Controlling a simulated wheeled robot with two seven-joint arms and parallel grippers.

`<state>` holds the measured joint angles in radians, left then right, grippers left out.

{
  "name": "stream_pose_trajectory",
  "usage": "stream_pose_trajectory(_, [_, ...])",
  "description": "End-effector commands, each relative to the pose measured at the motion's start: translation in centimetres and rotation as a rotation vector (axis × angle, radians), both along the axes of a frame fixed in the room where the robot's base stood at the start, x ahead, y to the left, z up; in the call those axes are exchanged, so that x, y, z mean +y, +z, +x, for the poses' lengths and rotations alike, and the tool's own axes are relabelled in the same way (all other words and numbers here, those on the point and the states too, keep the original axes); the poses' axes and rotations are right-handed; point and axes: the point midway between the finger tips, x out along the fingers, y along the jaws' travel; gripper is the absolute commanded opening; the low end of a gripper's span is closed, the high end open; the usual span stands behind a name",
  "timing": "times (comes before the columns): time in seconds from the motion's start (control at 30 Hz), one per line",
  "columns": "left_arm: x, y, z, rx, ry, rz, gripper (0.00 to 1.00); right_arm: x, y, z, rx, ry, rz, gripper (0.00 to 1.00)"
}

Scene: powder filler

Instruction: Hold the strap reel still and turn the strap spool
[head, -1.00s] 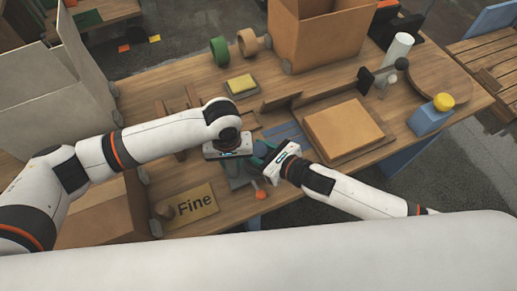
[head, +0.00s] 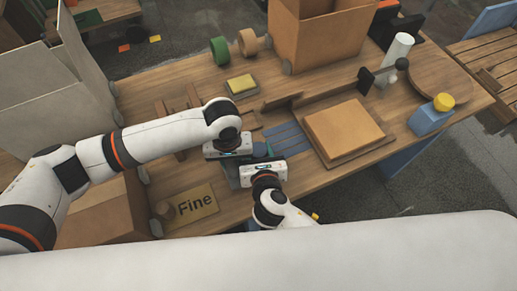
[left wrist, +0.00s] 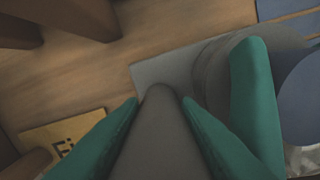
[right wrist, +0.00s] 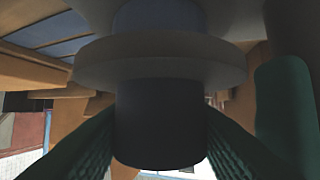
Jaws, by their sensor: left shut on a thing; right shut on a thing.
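My left gripper (head: 234,172) has its teal fingers around a tapered grey part of the strap reel (left wrist: 158,135), seen close up in the left wrist view. My right gripper (head: 261,153) is shut on the dark blue, round strap spool (right wrist: 160,125), whose pale flange (right wrist: 160,62) spans the right wrist view. The spool's blue round face also shows at the right edge of the left wrist view (left wrist: 305,100), beside a teal finger. The two grippers are close together, and in the head view they hide most of the reel and spool.
A "Fine" sign (head: 196,206) lies left of the reel. A flat brown box (head: 343,133) lies to the right, with a blue block with a yellow top (head: 431,115) beyond it.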

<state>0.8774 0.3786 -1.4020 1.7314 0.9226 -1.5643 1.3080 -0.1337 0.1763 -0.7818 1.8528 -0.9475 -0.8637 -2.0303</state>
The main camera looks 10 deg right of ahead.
Motion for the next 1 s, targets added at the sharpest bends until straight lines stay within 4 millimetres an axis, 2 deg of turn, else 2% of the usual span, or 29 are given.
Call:
stream_pose_trajectory(0.3, [-0.11, 0.13, 0.01, -0.001, -0.002, -0.004, 0.0, -0.04, -0.09, -0.04, 0.003, -0.094, 0.0, 0.19])
stream_pose_trajectory(0.77, [-0.1, 0.13, 0.01, -0.001, -0.001, -0.004, 0.0, -0.07, -0.05, -0.03, 0.001, -0.105, 0.0, 0.19])
stream_pose_trajectory(0.8, [-0.1, 0.13, 0.01, -0.001, -0.001, -0.004, 0.0, -0.07, -0.05, -0.03, 0.001, -0.105, -0.001, 0.48])
stream_pose_trajectory(0.83, [-0.1, 0.13, 0.01, -0.001, -0.001, -0.004, 0.0, -0.07, -0.05, -0.03, 0.001, -0.105, -0.001, 0.51])
stream_pose_trajectory(1.0, [-0.09, 0.11, 0.02, -0.001, -0.001, -0.003, 0.0, -0.05, -0.02, -0.02, 0.001, -0.104, -0.001, 0.51])
